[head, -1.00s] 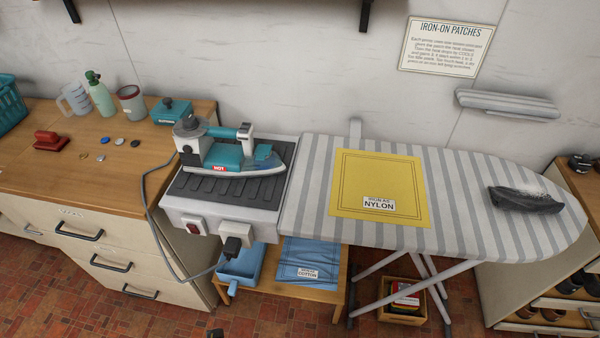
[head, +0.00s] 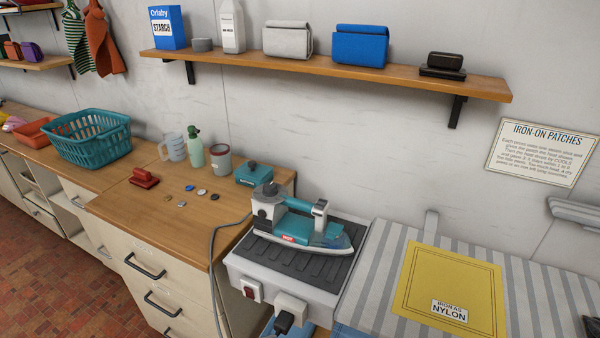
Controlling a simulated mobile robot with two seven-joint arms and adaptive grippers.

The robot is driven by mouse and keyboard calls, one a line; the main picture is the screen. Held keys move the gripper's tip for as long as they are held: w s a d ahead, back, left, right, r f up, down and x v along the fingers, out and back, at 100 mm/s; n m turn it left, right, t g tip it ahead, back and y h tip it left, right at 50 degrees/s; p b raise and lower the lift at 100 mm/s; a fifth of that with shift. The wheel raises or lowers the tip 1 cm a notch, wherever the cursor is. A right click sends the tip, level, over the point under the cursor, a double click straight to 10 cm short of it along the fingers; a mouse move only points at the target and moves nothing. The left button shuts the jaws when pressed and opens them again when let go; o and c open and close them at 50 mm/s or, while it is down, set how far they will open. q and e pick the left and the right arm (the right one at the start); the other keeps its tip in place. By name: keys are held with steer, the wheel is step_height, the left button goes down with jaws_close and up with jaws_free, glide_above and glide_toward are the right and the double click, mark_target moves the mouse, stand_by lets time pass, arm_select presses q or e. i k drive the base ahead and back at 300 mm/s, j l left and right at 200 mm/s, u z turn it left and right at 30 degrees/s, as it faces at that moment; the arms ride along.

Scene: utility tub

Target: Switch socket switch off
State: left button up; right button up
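The socket switch (head: 249,290) is a red rocker in a white plate on the front of the iron rest (head: 252,272), at the left. Its rocker position is too small to tell. To its right is a white socket (head: 291,305) with a black plug (head: 284,322) in it. A teal and grey iron (head: 300,228) with a red label reading HOT stands on the dark ribbed top of the rest. Neither of my grippers shows in the head view.
The striped ironing board (head: 540,290) adjoins the rest at the right, with a yellow nylon cloth (head: 450,285) on it. A grey cord (head: 212,250) hangs between the wooden counter (head: 120,205) and the rest. A shelf (head: 400,76) runs along the wall above.

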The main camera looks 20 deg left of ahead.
mark_target(249, 294)
steer(key=u, duration=1.05)
